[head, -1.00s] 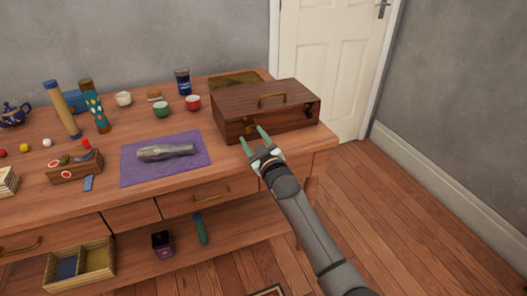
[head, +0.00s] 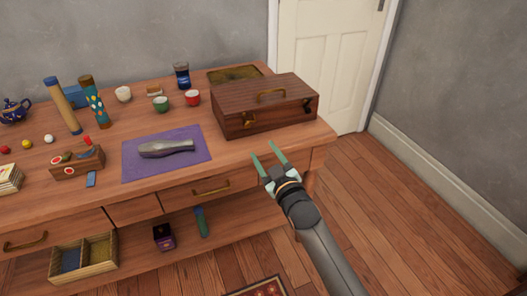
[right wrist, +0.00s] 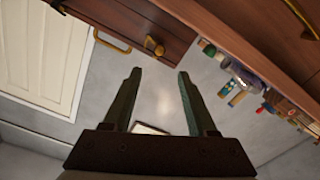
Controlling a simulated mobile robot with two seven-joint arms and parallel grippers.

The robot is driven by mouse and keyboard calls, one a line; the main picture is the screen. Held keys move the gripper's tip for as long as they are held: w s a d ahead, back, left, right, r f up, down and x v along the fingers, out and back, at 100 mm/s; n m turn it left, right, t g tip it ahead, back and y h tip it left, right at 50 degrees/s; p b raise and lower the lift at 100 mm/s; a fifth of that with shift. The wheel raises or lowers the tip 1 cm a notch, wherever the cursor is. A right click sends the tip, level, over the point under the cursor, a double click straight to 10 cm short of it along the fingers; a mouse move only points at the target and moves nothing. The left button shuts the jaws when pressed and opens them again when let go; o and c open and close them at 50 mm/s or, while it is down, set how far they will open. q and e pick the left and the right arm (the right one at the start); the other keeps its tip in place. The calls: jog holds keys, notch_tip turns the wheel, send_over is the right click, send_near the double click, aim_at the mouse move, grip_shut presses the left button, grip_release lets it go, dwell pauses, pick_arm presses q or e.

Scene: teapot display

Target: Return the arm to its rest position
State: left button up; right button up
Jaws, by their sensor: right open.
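My right gripper (head: 269,162) is open and empty in the head view, in front of the table's (head: 240,150) front right edge. It is apart from the wooden case (head: 265,120), which stands shut behind it with a brass handle on its lid. In the right wrist view my two green fingers (right wrist: 157,85) are spread with nothing between them. The case (right wrist: 140,25) shows at the top of that view with its brass handle and a clasp. My left gripper is not in the frames.
A purple cloth (head: 190,165) with a grey object (head: 165,149) lies left of the case. Cups, a teapot (head: 14,111) and tall tubes stand farther left. Open floor (head: 400,220) lies to the right. A white door (head: 325,60) stands behind.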

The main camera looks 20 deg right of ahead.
jog(key=s+a+f+m+g+y, duration=0.1)
jog(key=s+a+f+g, duration=0.15)
jog(key=s+f, duration=0.6)
jog(key=s+a+f+m+g+y, duration=0.1)
jog(key=s+a+f+g, duration=0.3)
jog(key=s, duration=0.7)
jog(key=s+a+f+g+y, duration=0.1)
jog(key=s+f+g, duration=0.1)
jog(key=s+f, duration=0.6)
pick_arm(q)
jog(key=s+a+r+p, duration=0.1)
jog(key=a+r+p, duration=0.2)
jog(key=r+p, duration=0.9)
jog(key=p, duration=0.4)
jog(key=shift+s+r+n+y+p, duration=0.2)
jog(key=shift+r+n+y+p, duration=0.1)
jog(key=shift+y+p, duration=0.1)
pick_arm(e)
jog(key=s+d+r, duration=0.1)
jog(key=r, duration=0.5)
jog(key=s+d+r+m+h, duration=0.1)
jog(key=s+d+r, duration=0.1)
jog(key=r, duration=0.5)
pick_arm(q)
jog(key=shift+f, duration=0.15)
pick_arm(e)
jog(key=shift+d, duration=0.1)
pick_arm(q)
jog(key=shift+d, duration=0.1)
